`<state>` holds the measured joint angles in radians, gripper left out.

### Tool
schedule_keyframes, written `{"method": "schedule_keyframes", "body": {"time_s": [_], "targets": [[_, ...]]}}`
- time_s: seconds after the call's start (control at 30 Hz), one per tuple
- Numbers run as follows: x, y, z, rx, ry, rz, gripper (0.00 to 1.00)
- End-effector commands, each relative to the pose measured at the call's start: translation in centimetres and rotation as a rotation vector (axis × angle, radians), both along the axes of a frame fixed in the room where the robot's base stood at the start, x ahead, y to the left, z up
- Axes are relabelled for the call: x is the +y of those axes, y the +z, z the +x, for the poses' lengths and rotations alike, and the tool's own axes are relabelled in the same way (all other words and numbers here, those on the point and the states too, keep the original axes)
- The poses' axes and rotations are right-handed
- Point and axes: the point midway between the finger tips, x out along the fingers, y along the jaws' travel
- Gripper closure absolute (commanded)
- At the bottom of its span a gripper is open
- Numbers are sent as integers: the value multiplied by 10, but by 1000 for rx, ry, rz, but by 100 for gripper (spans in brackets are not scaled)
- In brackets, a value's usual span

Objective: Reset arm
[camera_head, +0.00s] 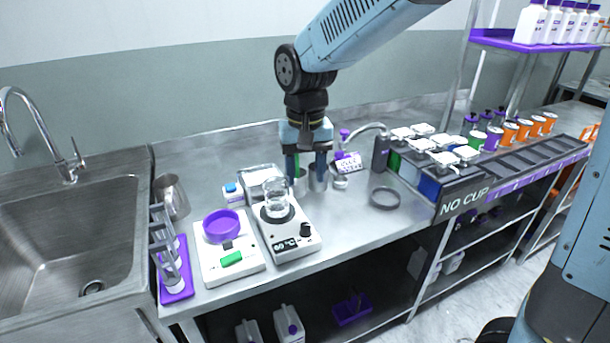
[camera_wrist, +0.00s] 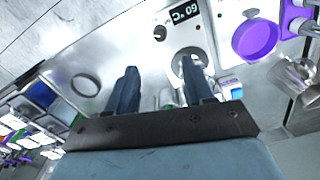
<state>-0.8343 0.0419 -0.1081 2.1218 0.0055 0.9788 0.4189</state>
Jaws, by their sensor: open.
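My gripper (camera_head: 307,168) hangs from my blue arm above the metal bench in the head view, fingers pointing down. In the wrist view my gripper (camera_wrist: 160,82) has its two dark fingers apart with nothing held between them. Behind and below the fingers in the head view stands a metal cup (camera_head: 318,180), partly hidden.
A scale (camera_head: 243,268) with a purple dish (camera_head: 221,226) stands left of the hotplate. A sink (camera_head: 80,225) is at far left. A metal ring (camera_head: 385,197) lies on the bench. A bath with white-lidded compartments (camera_head: 430,175), marked NO CUP, stands right. Bench room around the ring is clear.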

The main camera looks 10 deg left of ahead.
Motion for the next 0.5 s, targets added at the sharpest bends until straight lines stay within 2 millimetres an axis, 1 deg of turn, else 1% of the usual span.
{"method": "schedule_keyframes", "body": {"time_s": [0.17, 0.27, 0.37, 0.47, 0.5], "targets": [[-2, 1, 0, -2, -2, 2, 48], [-13, 7, 3, -12, -13, 13, 48], [-37, 20, 5, -34, -34, 37, 48], [-70, 35, 6, -66, -61, 64, 48], [-84, 41, 6, -80, -71, 73, 48]]}}
